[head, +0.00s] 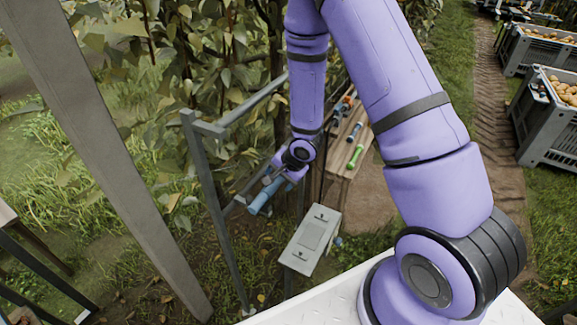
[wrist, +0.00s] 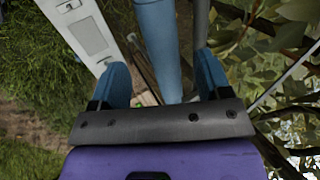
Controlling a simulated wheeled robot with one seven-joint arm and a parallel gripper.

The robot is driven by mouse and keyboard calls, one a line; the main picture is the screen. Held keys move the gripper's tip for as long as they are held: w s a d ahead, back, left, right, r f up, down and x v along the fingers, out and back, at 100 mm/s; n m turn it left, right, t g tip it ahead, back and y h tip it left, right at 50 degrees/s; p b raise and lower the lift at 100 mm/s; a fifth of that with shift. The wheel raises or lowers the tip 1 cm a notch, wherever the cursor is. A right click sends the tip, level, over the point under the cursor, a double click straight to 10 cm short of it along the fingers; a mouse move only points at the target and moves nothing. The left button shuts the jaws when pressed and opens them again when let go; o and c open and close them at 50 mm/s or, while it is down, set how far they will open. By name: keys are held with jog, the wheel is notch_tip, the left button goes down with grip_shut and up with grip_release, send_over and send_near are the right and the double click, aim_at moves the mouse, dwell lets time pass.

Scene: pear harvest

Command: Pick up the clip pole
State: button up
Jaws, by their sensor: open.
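The clip pole appears to be the upright blue shaft (wrist: 158,38) in the wrist view. It runs between the two blue fingers of my gripper (wrist: 163,78), with gaps at both sides. The gripper is open and not closed on it. In the head view a blue cylinder (head: 264,196) lies tilted at my gripper (head: 274,181), beside the grey metal rack. It looks like the handle of the same pole; its far end is hidden. A thin grey rod (wrist: 201,25) also passes near the right finger in the wrist view.
A grey metal rack (head: 207,170) stands left of the gripper. A pale box (head: 312,240) is below it; it also shows in the wrist view (wrist: 90,38). A wooden bench (head: 345,150) holds several tools. Leaves crowd behind. Crates of pears (head: 555,130) stand at right.

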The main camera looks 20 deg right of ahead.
aim_at(272, 186)
jog(key=shift+a+x, duration=0.2)
jog(key=shift+x, duration=2.75)
jog(key=shift+c, duration=0.2)
jog(key=c, duration=1.1)
